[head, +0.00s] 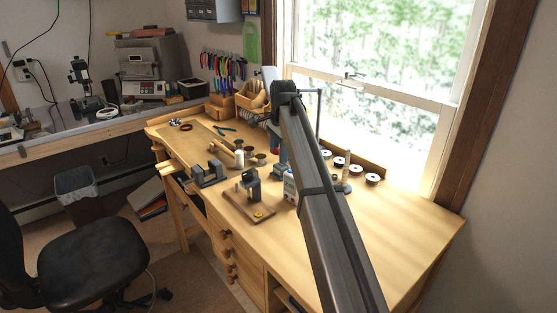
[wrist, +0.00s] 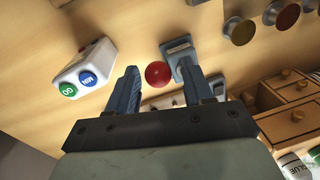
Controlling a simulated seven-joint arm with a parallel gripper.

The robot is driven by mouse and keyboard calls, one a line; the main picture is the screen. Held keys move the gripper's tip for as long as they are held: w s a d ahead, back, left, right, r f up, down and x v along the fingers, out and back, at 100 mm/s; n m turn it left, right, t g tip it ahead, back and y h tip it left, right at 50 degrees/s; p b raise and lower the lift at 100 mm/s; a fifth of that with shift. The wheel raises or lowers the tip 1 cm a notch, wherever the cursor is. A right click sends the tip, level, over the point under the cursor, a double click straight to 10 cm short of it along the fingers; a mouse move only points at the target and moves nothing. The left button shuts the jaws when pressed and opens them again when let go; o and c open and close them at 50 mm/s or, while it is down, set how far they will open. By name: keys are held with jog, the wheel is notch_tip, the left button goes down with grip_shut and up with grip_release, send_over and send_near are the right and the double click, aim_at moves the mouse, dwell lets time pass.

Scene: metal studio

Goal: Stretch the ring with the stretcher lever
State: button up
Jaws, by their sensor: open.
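In the wrist view a red ball knob (wrist: 158,74) shows between the fingertips of my gripper (wrist: 158,68). My gripper is open, with a gap on each side of the knob, and I cannot tell how far beyond the tips it lies. A blue-grey metal piece (wrist: 178,46) stands close behind the right finger; the knob looks like the stretcher lever's end, but the lever's shaft is hidden. In the head view my arm hides most of this spot. I cannot make out the ring in either view.
A white box (wrist: 84,66) with green and blue buttons stands left of my fingers. Round spools (wrist: 240,30) and small wooden drawers (wrist: 285,105) lie to the right. A wooden board with a grey tool (head: 251,184) stands at the bench front. The bench's right side (head: 405,225) is clear.

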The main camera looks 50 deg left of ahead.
jog(key=shift+a+f, duration=0.2)
jog(key=shift+f, duration=1.45)
grip_shut()
